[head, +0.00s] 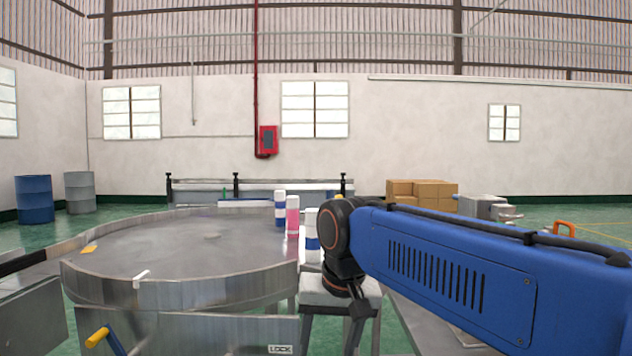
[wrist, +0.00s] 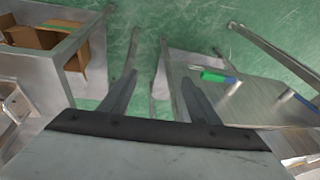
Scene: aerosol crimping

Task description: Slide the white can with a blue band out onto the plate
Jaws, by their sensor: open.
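A white can with a blue band (head: 312,243) stands at the right edge of the large round metal table, partly beside my arm. A pink can (head: 292,218) and a blue-and-white can (head: 280,210) stand behind it. My gripper (head: 356,318) hangs down to the right of the cans, apart from them, in front of a small grey-topped stand (head: 318,290). In the wrist view my gripper (wrist: 158,78) is open, with nothing between its fingers. I cannot tell which surface is the plate.
The round metal table (head: 180,288) fills the left, its top mostly bare. Cardboard boxes (head: 425,194) stand behind my arm, and a box (wrist: 40,38) shows in the wrist view. A green-and-blue object (wrist: 214,76) lies right of the fingers.

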